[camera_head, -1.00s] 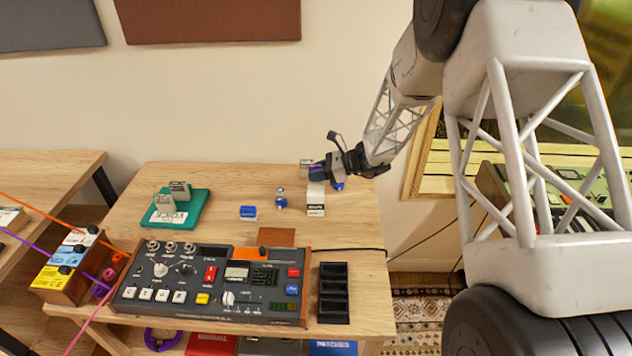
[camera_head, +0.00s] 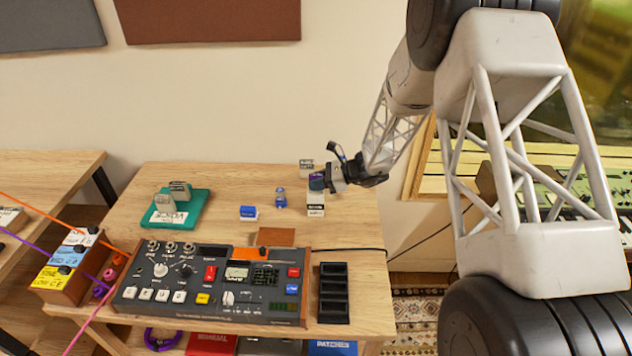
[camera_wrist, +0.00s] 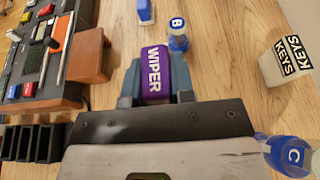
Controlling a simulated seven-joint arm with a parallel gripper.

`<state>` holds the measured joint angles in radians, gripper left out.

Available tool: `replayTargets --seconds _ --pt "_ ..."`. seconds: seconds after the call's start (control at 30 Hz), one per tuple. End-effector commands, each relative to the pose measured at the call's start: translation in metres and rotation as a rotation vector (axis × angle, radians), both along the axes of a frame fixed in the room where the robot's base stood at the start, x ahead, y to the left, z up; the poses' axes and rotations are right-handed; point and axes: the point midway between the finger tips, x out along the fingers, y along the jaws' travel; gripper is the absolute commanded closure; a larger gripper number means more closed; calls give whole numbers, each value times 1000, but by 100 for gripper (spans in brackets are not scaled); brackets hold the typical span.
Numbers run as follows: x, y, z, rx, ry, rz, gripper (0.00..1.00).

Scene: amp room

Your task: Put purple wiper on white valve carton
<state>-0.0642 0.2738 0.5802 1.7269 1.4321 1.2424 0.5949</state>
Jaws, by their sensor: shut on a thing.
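My gripper (camera_head: 318,182) is shut on the purple wiper (camera_wrist: 155,71), whose white "WIPER" lettering shows between the fingers in the wrist view. In the head view the wiper is mostly covered by the fingers and shows as a small dark patch. The white valve carton (camera_head: 315,209) stands on the table directly below the gripper in the head view. Its upper part is covered by the gripper, so I cannot tell whether the wiper touches it. I cannot make out the carton in the wrist view.
A blue "B" bottle (camera_wrist: 178,36) and a blue-and-white block (camera_head: 248,212) stand to the left. A "KEYS" block (camera_wrist: 287,62) and a blue "C" bottle (camera_wrist: 286,156) are close by. The control console (camera_head: 210,285) and black tray (camera_head: 333,293) fill the front.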

Motion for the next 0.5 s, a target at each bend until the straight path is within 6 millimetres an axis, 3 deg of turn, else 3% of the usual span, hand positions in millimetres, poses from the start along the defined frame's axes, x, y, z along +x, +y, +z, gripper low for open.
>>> replayTargets --seconds 0.13,0.17,0.3,0.5 --pt "0 0 -3 0 0 0 100" --pt "0 0 -3 0 0 0 72" --pt "0 0 -3 0 0 0 51" --pt "0 0 -3 0 0 0 51"
